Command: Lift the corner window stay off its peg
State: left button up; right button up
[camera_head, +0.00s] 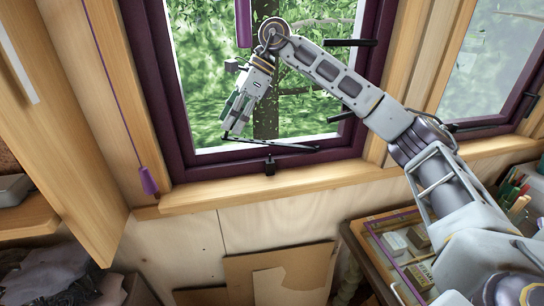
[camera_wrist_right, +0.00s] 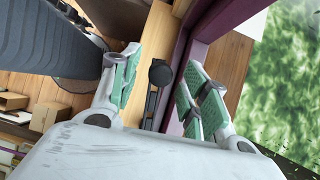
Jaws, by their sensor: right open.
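A thin black window stay (camera_head: 285,146) runs along the bottom of the purple-framed window in the head view. A small black peg fitting (camera_head: 270,166) sits below it at the sill. My right gripper (camera_head: 232,116) points down in front of the glass, above the stay's left end. In the right wrist view my right gripper (camera_wrist_right: 162,78) is open, its teal-padded fingers apart. A black fitting with a round head (camera_wrist_right: 160,72) shows between the fingers, farther off over the wood; I cannot tell whether it is the stay or the peg. My left gripper is out of view.
The purple window frame (camera_head: 155,90) and wooden sill (camera_head: 215,192) border the gripper's space. A purple cord pull (camera_head: 148,180) hangs at the left. A second window with a black stay (camera_head: 490,125) is at right. A glass-topped case (camera_head: 372,243) stands below my arm.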

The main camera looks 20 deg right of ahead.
jog(key=shift+p+v, duration=0.45)
jog(key=shift+v, duration=0.4)
jog(key=shift+d+r, duration=0.2)
jog(key=shift+r, duration=0.2)
pick_arm(q)
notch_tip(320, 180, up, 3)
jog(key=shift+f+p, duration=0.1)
jog(key=shift+p, duration=0.75)
pick_arm(e)
jog(key=shift+v, duration=1.15)
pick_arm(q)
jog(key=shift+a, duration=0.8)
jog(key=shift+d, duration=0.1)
